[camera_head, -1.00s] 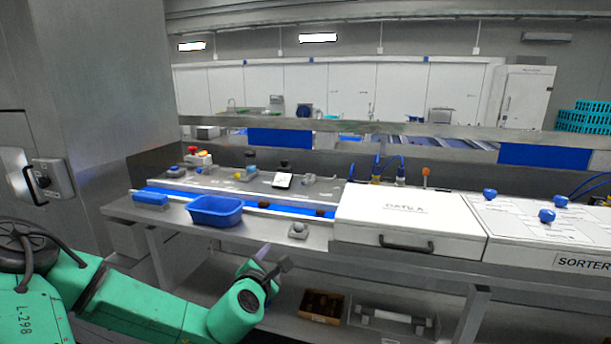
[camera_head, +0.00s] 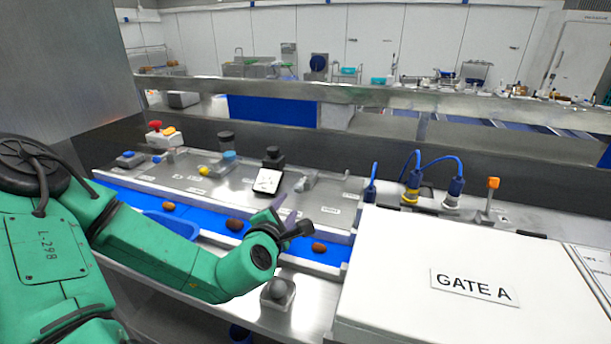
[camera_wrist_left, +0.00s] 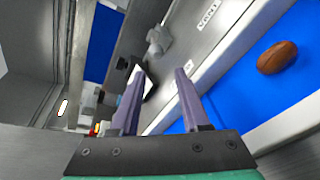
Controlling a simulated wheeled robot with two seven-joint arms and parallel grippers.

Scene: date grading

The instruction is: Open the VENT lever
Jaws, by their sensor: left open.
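My left gripper (camera_head: 292,222) is open and empty above the blue belt, in front of the control panel. Its two fingers point toward the panel in the left wrist view (camera_wrist_left: 159,85). A small grey metal lever-like fitting (camera_head: 307,181) stands on the panel beyond the gripper; it also shows in the left wrist view (camera_wrist_left: 157,38), past the fingertips and apart from them. An orange-tipped lever (camera_head: 493,184) stands upright behind the GATE A cover. My right gripper is out of view.
A blue belt (camera_head: 137,203) carries several brown dates, one near the gripper (camera_head: 319,247). The white GATE A cover (camera_head: 400,250) bounds the right. A black knob with a white tag (camera_head: 268,181) and a red-topped button (camera_head: 155,126) stand on the panel. A grey knob (camera_head: 278,292) is in front.

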